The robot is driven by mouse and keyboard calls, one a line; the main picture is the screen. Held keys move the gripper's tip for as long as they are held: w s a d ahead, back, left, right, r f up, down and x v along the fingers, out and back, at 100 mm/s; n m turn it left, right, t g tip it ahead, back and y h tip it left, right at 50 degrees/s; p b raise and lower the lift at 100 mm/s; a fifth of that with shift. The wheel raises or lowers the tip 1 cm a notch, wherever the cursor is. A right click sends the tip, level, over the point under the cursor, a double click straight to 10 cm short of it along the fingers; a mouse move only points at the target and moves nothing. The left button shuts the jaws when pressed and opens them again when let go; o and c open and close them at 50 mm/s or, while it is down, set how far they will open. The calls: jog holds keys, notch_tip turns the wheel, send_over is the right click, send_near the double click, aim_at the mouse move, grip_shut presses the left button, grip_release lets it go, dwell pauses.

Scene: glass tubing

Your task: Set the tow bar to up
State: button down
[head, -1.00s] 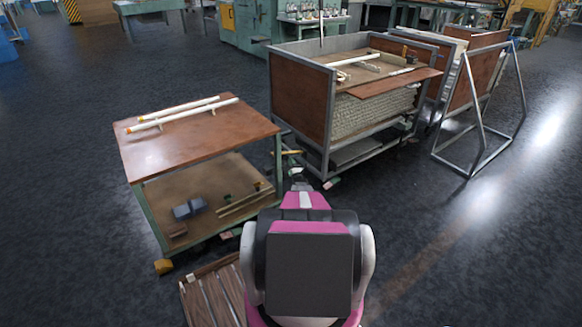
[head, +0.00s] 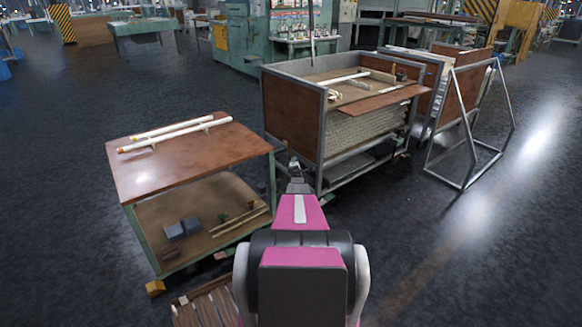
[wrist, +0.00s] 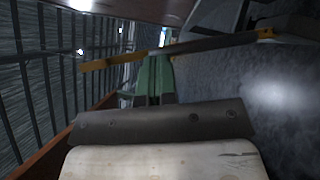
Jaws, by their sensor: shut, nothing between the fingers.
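My gripper (head: 294,168) shows small and dark at the end of my pink arm in the head view, at the near left corner of the metal-framed cart (head: 268,95), between it and the low table. Its fingers look shut and empty; they are partly hidden by my arm. I cannot surely pick out the tow bar in the head view. Whether that bar is the tow bar I cannot tell.
The low table (head: 190,155) with white tubes (head: 172,134) on top stands left. A wooden pallet (head: 205,305) and small yellow block (head: 155,288) lie on the floor. A triangular metal frame (head: 462,120) stands right. Open floor (head: 470,250) lies at the right front.

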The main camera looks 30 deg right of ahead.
jog(key=shift+w+d+r, duration=0.1)
jog(key=shift+d+r, duration=0.15)
jog(key=shift+d, duration=0.3)
jog(key=shift+w+d+r, duration=0.1)
jog(key=shift+d+r, duration=0.1)
jog(key=shift+d, duration=0.3)
jog(key=shift+s, duration=0.1)
